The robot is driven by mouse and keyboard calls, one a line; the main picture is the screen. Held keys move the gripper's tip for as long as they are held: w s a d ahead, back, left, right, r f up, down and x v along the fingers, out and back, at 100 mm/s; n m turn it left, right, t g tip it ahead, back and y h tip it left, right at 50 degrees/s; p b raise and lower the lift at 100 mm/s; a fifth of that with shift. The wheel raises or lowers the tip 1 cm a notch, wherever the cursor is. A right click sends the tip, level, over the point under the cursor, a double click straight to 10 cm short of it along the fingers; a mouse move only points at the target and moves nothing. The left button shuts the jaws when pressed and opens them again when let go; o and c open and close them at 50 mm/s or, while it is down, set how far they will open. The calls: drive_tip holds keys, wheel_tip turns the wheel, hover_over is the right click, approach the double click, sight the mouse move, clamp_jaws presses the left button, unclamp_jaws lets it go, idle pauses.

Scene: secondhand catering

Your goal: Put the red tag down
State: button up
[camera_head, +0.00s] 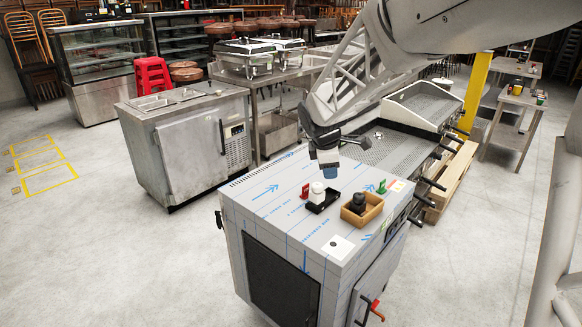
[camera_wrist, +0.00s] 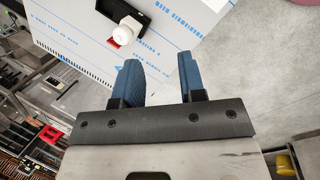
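The red tag (camera_head: 305,191) stands on the top of the steel cabinet, beside a white object (camera_head: 317,191) in a black tray (camera_head: 323,203). In the wrist view the red tag (camera_wrist: 122,37) is partly hidden by the white object (camera_wrist: 131,28). My gripper (camera_head: 328,165) hangs over the cabinet top, behind the tray and apart from the tag. In the wrist view my gripper (camera_wrist: 159,62) has its two blue fingers spread, with nothing between them.
A wooden box (camera_head: 374,212) with a black object (camera_head: 358,203) in it and a green tag (camera_head: 381,187) are on the cabinet top (camera_head: 262,205) to the right. A white square (camera_head: 338,247) lies near the front. The cabinet top's left part is clear. A griddle (camera_head: 385,150) adjoins behind.

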drive_tip(key=w+a+f+n, duration=0.3)
drive_tip(key=w+f+n, duration=0.25)
drive_tip(key=w, duration=0.55)
drive_tip(key=n, duration=0.5)
hover_over(306, 185)
drive_tip(key=s+a, duration=0.2)
wheel_tip(306, 185, down, 9)
drive_tip(key=shift+r+h, duration=0.15)
drive_tip(key=shift+h, duration=0.25)
drive_tip(key=shift+x, duration=1.25)
drive_tip(key=shift+w, duration=0.1)
drive_tip(key=shift+x, duration=2.65)
drive_tip(key=shift+a, duration=0.1)
drive_tip(key=shift+c, duration=0.4)
clamp_jaws()
